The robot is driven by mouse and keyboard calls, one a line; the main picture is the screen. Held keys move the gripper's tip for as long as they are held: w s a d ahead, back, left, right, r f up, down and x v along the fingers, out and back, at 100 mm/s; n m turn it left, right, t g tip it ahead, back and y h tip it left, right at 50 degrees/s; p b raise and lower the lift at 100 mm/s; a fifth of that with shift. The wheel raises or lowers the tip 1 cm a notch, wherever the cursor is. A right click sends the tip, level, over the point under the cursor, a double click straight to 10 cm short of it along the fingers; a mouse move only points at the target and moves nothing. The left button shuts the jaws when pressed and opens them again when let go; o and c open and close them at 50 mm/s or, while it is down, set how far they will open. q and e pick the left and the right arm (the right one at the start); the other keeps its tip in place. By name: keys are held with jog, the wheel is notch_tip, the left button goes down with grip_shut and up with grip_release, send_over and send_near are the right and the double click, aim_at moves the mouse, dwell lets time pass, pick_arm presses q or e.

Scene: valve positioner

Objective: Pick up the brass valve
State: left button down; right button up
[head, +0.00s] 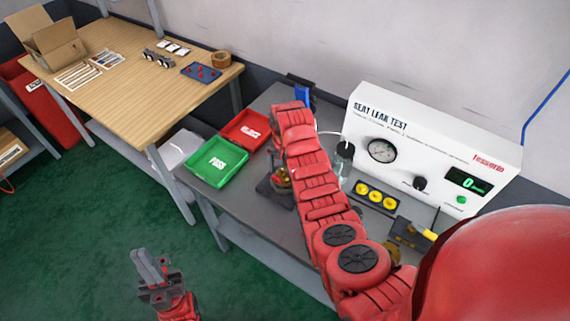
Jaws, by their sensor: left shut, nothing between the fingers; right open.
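A small brass-coloured piece with a red part, which looks like the brass valve (284,176), sits on a dark base on the grey bench, right of the green tray. My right arm covers part of it on the right. My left gripper (152,268) is shut and empty, low over the green floor at the front left, well apart from the bench. My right arm reaches across the bench from the lower right.
A green PASS tray (217,161) and a red tray (245,130) stand on the bench's left end. The white seat leak tester (430,140) stands along the back, with yellow round pieces (375,195) before it. A wooden table (130,62) stands to the left.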

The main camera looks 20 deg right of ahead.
jog(key=shift+f, duration=0.85)
jog(key=shift+r, duration=0.1)
grip_shut()
